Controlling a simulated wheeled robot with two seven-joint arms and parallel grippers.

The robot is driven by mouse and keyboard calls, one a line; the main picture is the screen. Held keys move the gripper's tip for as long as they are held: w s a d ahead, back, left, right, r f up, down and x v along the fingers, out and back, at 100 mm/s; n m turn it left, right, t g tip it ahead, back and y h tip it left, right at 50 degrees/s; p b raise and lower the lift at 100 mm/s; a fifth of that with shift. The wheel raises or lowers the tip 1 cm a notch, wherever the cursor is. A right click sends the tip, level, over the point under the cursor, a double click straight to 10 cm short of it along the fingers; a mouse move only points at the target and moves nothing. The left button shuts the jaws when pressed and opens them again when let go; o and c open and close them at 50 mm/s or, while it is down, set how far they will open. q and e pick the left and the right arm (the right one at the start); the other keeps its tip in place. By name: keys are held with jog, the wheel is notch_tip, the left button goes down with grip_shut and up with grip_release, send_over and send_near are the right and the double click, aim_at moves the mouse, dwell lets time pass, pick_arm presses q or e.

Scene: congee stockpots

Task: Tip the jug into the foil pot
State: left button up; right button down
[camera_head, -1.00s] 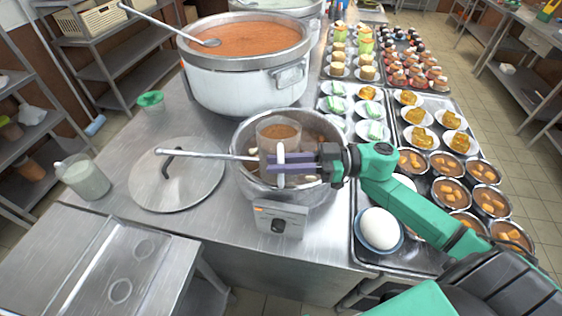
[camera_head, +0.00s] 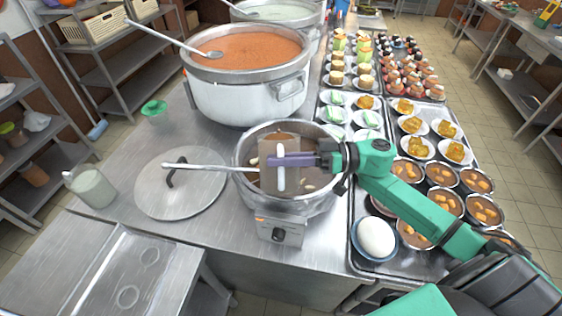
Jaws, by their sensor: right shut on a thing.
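The foil pot (camera_head: 308,204) is a silver pot with brown contents, standing on a small unit with a dial near the counter's front. My right gripper (camera_head: 281,161) reaches in from the right and is shut on the pale upright handle of the jug (camera_head: 267,177). The jug is held over the pot's mouth. It looks strongly tipped away from me, with a brown tint through its wall. Whether liquid is flowing is hidden behind the jug. My left gripper is not in view.
A ladle (camera_head: 210,168) lies across the pot's left rim. A steel lid (camera_head: 180,183) and a jug of whitish liquid (camera_head: 92,187) are to the left. A large pot of orange soup (camera_head: 247,92) stands behind. Trays with bowls and an egg (camera_head: 376,238) fill the right.

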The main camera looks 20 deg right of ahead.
aim_at(280, 146)
jog(key=shift+w+r, duration=0.15)
jog(key=shift+r, duration=0.25)
jog(key=shift+w+d+r+m, duration=0.2)
jog(key=shift+w+m, duration=0.4)
jog(key=shift+m, duration=0.25)
jog(key=shift+w+d+r+m, duration=0.2)
jog(key=shift+w+m, duration=0.35)
jog(key=shift+m, duration=0.3)
jog(key=shift+w+d+r+m+p, duration=0.15)
jog(key=shift+w+m+p, duration=0.3)
jog(key=shift+p, duration=0.25)
jog(key=shift+w+d+f+m, duration=0.4)
jog(key=shift+w+f+m, duration=0.2)
jog(key=shift+w+m, duration=0.7)
jog(key=shift+w+d+f+m, duration=0.4)
jog(key=shift+w+f+m, duration=0.2)
jog(key=shift+w+m, duration=0.7)
jog(key=shift+w+d+f+m, duration=0.4)
jog(key=shift+w+f+m, duration=0.2)
jog(key=shift+w+m, duration=0.65)
jog(key=shift+w+d+r+m+b, duration=0.1)
jog(key=shift+w+d+m+b, duration=0.15)
jog(key=shift+w+m, duration=0.35)
jog(key=shift+w+d+r+m+b, duration=0.15)
jog(key=shift+w+m+b, duration=0.2)
jog(key=shift+w, duration=0.4)
jog(key=shift+f, duration=0.1)
